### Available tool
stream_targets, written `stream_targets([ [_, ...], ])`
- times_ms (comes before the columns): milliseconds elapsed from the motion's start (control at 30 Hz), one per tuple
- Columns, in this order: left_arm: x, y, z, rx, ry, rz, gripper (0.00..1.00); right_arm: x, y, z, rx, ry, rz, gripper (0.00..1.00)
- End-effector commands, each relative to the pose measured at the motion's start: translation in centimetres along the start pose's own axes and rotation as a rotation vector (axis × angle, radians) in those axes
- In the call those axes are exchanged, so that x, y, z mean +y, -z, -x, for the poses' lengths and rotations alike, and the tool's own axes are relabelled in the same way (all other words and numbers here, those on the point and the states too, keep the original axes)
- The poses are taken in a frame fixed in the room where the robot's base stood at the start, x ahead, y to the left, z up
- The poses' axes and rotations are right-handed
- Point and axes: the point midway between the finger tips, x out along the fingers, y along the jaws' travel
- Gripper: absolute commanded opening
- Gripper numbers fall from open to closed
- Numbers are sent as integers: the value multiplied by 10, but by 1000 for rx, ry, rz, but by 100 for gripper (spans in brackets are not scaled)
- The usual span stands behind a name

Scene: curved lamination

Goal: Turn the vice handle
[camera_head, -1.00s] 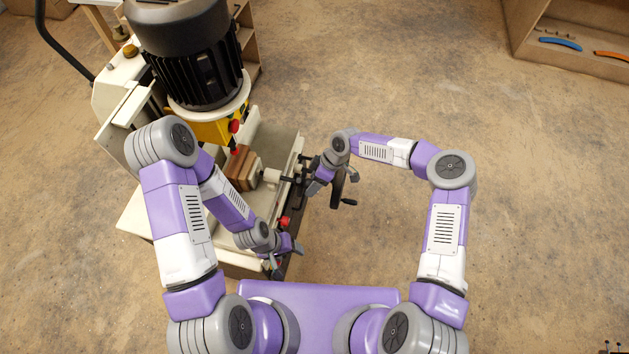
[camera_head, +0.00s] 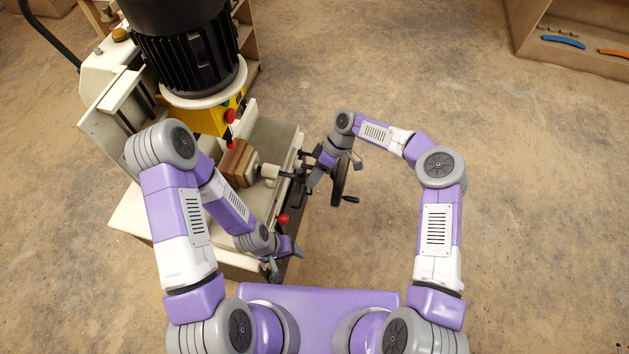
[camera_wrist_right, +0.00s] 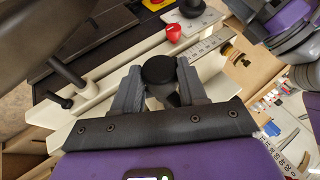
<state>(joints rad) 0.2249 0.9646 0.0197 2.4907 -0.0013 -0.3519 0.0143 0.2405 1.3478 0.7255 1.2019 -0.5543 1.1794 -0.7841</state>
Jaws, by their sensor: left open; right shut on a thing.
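The vice (camera_head: 270,172) on the machine holds a laminated wood block (camera_head: 238,163). Its black handle (camera_head: 300,171) sits at the right end of its screw, partly covered by my right gripper. My right gripper (camera_head: 311,186) is at the handle. In the right wrist view, its two fingers (camera_wrist_right: 158,85) are shut on a black round-ended part of the vice handle (camera_wrist_right: 159,69). My left gripper (camera_head: 284,264) is open and empty near the front edge of the machine, below the vice in the head view.
A dark handwheel (camera_head: 341,180) with a crank stands just right of my right gripper. A red knob (camera_head: 283,218) lies between the two grippers. The motor head (camera_head: 190,60) rises behind the vice. The floor on the right is clear.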

Motion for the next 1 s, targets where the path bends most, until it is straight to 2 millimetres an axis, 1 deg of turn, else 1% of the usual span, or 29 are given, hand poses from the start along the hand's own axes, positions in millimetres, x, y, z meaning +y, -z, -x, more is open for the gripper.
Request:
stream_targets([
  [33,-5,1,-12,0,0,0,67,5,-4,-5,-3,28,-14,11],
  [200,-10,1,-27,0,0,0,67,5,-4,-4,-1,109,-47,11],
  [333,-11,1,-30,0,0,0,67,4,-3,-2,0,138,-56,11],
  [667,-11,1,-29,0,0,0,67,3,-4,0,-3,144,-58,11],
  [700,-11,1,-29,0,0,0,67,3,-4,0,-2,144,-58,48],
  [833,-11,1,-29,0,0,0,67,3,-3,0,0,143,-57,67],
  [1000,-11,1,-29,0,0,0,67,3,-2,0,1,143,-57,67],
])
